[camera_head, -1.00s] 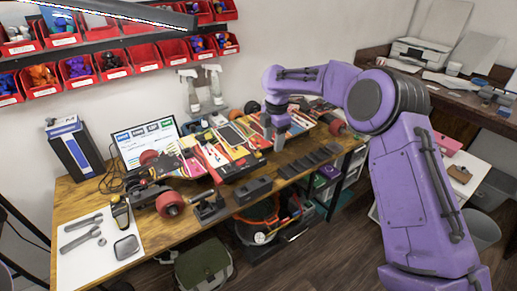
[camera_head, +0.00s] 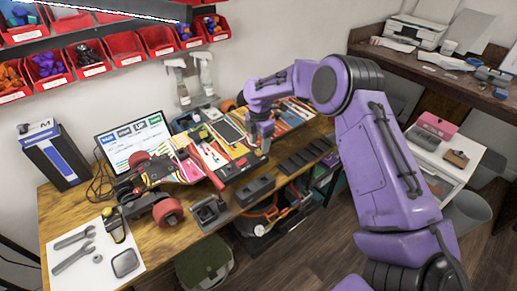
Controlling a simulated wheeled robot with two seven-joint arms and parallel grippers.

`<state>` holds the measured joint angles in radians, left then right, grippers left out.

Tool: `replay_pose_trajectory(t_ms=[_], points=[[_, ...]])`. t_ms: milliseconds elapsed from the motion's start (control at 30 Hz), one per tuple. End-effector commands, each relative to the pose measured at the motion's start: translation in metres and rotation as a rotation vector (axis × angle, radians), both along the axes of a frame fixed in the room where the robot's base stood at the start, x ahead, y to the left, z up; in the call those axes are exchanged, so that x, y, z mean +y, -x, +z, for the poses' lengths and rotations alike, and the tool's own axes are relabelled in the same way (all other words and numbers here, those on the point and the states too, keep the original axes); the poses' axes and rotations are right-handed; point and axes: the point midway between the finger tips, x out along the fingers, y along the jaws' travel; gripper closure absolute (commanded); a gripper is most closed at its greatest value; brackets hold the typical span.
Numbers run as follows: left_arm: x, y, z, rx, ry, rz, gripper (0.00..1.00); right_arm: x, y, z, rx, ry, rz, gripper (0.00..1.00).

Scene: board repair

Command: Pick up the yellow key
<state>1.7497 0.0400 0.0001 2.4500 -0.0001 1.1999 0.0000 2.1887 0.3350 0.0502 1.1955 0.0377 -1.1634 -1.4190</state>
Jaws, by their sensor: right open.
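My right gripper (camera_head: 264,146) points down over the colourful boards (camera_head: 240,150) on the wooden workbench. It is open, and nothing shows between its fingers. I cannot pick out the yellow key for certain; small yellow patches among the tools and board graphics are too small to tell apart. Parts of the bench behind the gripper and my purple right arm are hidden. My left gripper is not in view.
Skateboard trucks with red wheels (camera_head: 167,212) and dark blocks (camera_head: 254,190) line the front of the bench (camera_head: 190,238). Spray bottles (camera_head: 206,75) stand at the back. A monitor (camera_head: 134,142) is at left. Wrenches (camera_head: 74,255) lie on a white sheet.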

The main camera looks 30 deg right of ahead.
Motion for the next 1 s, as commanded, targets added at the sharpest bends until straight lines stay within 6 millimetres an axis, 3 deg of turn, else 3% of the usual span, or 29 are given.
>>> replay_pose_trajectory(t_ms=[167,367,567,867,1000], points=[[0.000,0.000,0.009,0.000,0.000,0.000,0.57,0.002,0.000,-0.021,0.001,0.001,0.003,0.45],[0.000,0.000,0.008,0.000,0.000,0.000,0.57,0.002,-0.001,-0.024,-0.001,0.001,0.004,0.45],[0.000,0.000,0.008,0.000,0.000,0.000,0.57,0.003,-0.001,-0.024,-0.001,0.000,0.004,1.00],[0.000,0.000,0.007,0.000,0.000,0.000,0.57,0.003,-0.002,-0.022,-0.002,0.000,0.004,1.00],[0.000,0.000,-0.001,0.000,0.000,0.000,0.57,0.003,-0.003,-0.013,-0.006,0.000,0.004,1.00]])
